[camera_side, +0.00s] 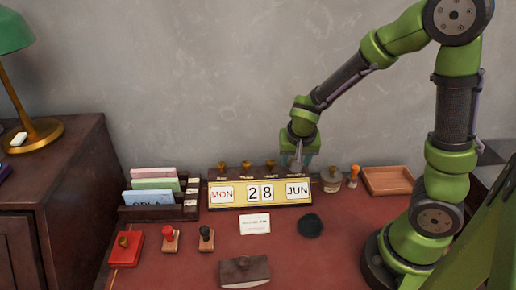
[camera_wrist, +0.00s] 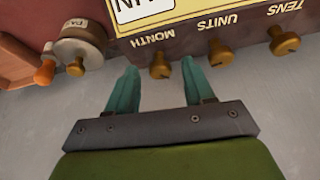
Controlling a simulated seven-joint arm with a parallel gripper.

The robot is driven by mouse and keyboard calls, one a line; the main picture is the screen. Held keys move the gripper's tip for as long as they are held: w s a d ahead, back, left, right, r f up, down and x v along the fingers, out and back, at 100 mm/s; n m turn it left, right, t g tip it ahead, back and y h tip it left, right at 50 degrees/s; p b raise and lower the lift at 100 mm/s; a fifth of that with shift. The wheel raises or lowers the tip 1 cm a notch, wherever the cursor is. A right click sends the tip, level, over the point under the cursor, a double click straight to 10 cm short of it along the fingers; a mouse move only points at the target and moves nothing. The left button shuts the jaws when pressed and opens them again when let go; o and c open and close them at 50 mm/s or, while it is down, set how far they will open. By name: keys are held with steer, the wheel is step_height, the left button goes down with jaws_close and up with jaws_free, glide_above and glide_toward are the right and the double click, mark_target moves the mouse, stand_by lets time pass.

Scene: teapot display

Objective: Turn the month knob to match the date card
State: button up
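The calendar block (camera_side: 260,205) stands on the desk and reads MON, 28, JUN. Brass knobs line its top rear edge. In the wrist view, the month knob (camera_wrist: 160,66) is beside the MONTH label, with the units knob (camera_wrist: 221,52) and tens knob (camera_wrist: 284,41) to its right. My gripper (camera_side: 296,161) is above the right end of the block. In the wrist view, my gripper (camera_wrist: 158,66) is open, its teal fingertips on either side of the month knob; I cannot tell whether they touch it. The white date card (camera_side: 255,223) lies before the block, its print too small to read.
A card rack (camera_side: 160,211) stands left of the block. A round lidded pot (camera_side: 331,179), an orange-topped stamp (camera_side: 353,176) and an empty tray (camera_side: 388,180) are to the right. Stamps, a blotter (camera_side: 244,271) and a black disc (camera_side: 310,226) lie in front.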

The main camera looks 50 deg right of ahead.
steer(key=v, duration=1.7)
steer(key=shift+f, duration=0.1)
steer(key=s+a+r+n+t+y, duration=0.1)
steer(key=s+a+n+t+y, duration=0.3)
steer(key=s+a+n+y, duration=0.1)
steer(key=shift+s+n, duration=0.5)
stand_by(0.4)
